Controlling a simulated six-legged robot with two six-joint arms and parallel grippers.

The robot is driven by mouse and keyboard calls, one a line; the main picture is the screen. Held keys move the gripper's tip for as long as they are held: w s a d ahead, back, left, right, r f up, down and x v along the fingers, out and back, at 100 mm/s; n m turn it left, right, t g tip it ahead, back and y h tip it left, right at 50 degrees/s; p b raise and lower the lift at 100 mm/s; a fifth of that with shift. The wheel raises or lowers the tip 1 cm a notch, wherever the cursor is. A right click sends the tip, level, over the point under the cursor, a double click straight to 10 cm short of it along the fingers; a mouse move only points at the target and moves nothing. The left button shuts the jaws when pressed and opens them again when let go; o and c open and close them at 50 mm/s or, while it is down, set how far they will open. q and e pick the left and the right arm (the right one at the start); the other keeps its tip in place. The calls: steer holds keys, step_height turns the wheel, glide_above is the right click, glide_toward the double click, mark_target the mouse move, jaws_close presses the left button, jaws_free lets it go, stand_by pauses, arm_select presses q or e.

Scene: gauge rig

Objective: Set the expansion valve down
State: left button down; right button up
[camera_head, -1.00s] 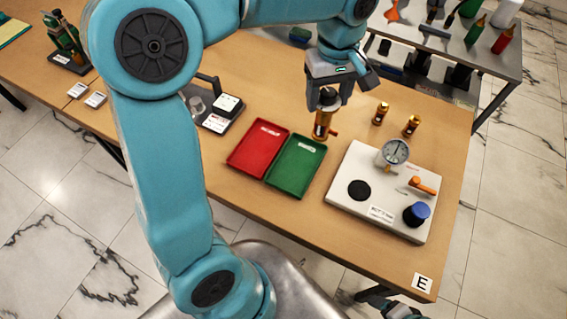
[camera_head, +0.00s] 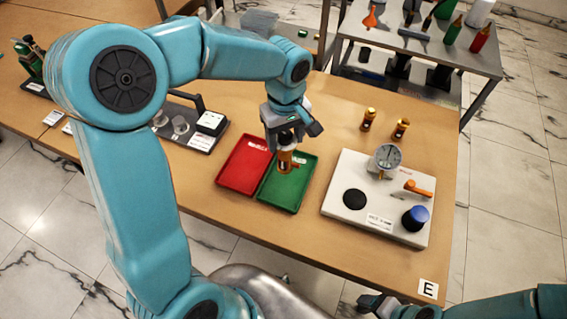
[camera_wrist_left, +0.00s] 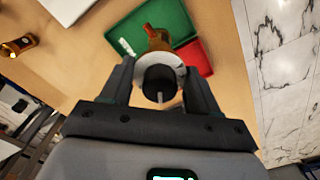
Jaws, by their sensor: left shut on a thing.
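My left gripper (camera_head: 284,142) is shut on the expansion valve (camera_head: 286,162), an amber and brass cylinder with a side stub. The valve hangs upright over the green tray (camera_head: 301,191), near its edge with the red tray (camera_head: 236,182). In the left wrist view the valve (camera_wrist_left: 158,42) sits between the fingers, its dark round top facing the camera, with the green tray (camera_wrist_left: 116,32) beyond. I cannot tell whether its bottom touches the tray. My right gripper (camera_head: 384,305) is partly in view at the bottom edge; its jaws are unclear.
Two more amber valves (camera_head: 368,119) (camera_head: 401,128) stand behind the white gauge rig (camera_head: 345,222), which has a dial, an orange lever and a blue knob. A dark holder (camera_head: 200,138) stands left. Bare table surrounds the trays.

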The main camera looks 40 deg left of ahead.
mark_target(285, 163)
arm_select(q)
step_height(285, 163, down, 6)
steer(key=shift+f, duration=0.1)
step_height(285, 163, down, 4)
steer(key=shift+s+r, duration=0.1)
steer(key=shift+r, duration=0.1)
steer(key=shift+f, duration=0.4)
steer(key=shift+c, duration=1.3)
jaws_free()
steer(key=shift+f, duration=0.1)
